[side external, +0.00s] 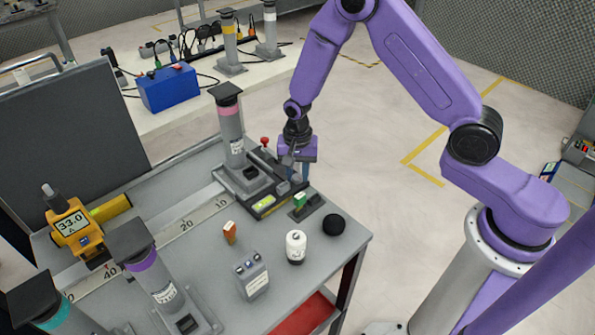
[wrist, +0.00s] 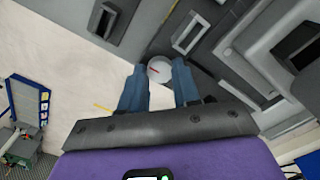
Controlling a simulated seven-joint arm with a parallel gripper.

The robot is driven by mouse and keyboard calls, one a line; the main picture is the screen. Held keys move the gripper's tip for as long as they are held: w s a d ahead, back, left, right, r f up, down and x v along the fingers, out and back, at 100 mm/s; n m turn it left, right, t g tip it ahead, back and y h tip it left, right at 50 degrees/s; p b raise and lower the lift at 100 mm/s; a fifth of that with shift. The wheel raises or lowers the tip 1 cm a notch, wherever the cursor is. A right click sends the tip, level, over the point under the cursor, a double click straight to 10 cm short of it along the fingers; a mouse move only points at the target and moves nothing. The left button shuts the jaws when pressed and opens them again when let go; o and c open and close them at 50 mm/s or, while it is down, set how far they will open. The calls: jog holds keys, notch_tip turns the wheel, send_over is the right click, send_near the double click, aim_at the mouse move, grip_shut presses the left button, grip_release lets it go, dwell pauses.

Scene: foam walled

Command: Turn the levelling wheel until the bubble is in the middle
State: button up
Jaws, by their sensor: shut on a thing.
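The levelling wheel (wrist: 160,70) is a pale grey disc with a red mark, seen in the wrist view between my fingertips. My gripper (wrist: 159,84) has its blue fingers closed on the wheel's sides. In the side external view my gripper (side external: 298,177) points down at the right end of a dark grey base; the wheel is mostly hidden there. The yellow-green level vial (side external: 264,202) lies on the front of this base, just left of my gripper. The bubble is too small to make out. A grey post with a pink band (side external: 230,125) stands on the base.
A red-knobbed lever (side external: 265,143) stands behind the vial. A purple-banded post (side external: 150,268) and yellow meter (side external: 70,228) are left.

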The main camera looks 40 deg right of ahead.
jog(key=n, duration=0.4)
jog(key=shift+n, duration=0.4)
jog(key=n, duration=1)
jog(key=shift+n, duration=0.4)
jog(key=n, duration=0.4)
jog(key=shift+n, duration=0.3)
jog(key=o, duration=1.1)
jog(key=shift+c, duration=0.2)
